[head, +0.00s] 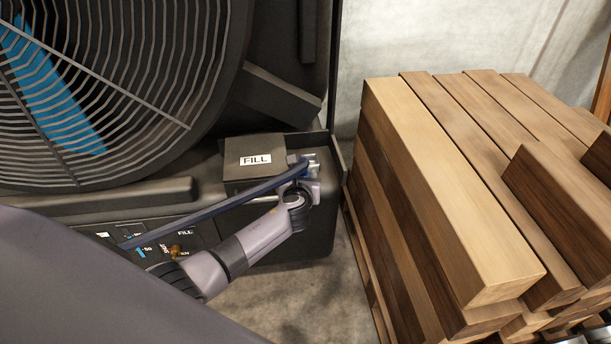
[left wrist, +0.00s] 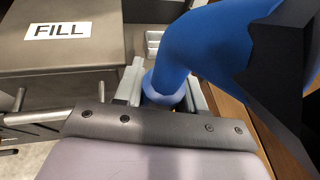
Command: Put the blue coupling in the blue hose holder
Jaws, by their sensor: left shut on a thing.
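My left gripper (head: 308,166) is at the right end of the dark machine, just right of the FILL box. It is shut on the blue coupling (left wrist: 164,93), at the end of a thick blue hose (left wrist: 205,42). In the left wrist view the coupling sits between the metal fingers, and its lower part is hidden. In the head view the hose (head: 225,203) runs from the lower left up to the gripper. I cannot make out the blue hose holder as a separate thing. My right gripper is not in view.
The FILL box (head: 254,159) stands close left of the gripper. A black upright edge (head: 335,150) is close on the right. A large fan grille (head: 110,90) fills the upper left. Stacked timber (head: 440,190) stands at right, with a strip of floor (head: 290,290) before it.

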